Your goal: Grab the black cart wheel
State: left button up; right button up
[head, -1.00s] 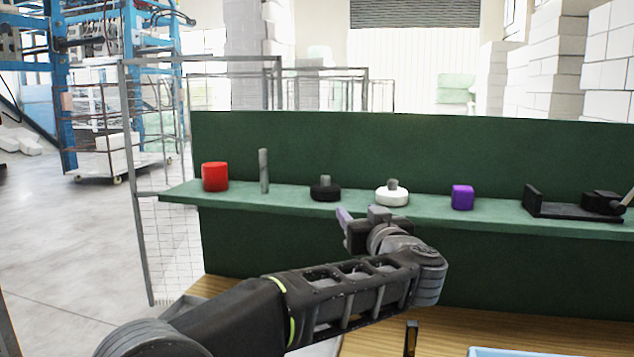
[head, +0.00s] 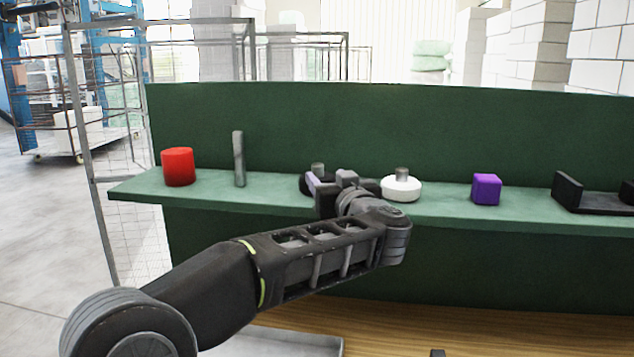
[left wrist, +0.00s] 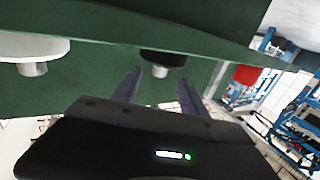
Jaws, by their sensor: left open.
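The black cart wheel (head: 304,186), with a grey hub on top, sits on the green shelf (head: 225,190) and is partly hidden behind my left gripper (head: 328,182) in the head view. In the left wrist view, which looks upside down, the black wheel (left wrist: 165,58) shows ahead, between the lines of the two spread fingers of the left gripper (left wrist: 158,88). The gripper is open and empty; I cannot tell whether a finger touches the wheel. My right gripper is not in view.
A white wheel (head: 400,189) stands close to the right of the gripper. A purple cube (head: 486,189) and a black bracket (head: 567,191) are farther right. A grey rod (head: 239,160) and a red cylinder (head: 178,167) stand left. A green back panel (head: 450,140) rises behind.

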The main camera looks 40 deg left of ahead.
aim_at(320, 170)
pick_arm(q)
jog(key=shift+x, duration=0.95)
jog(key=p+x, duration=0.1)
jog(key=x, duration=0.4)
jog(key=shift+w+a, duration=0.1)
jog(key=shift+a, duration=0.05)
jog(key=shift+c, duration=0.4)
grip_shut()
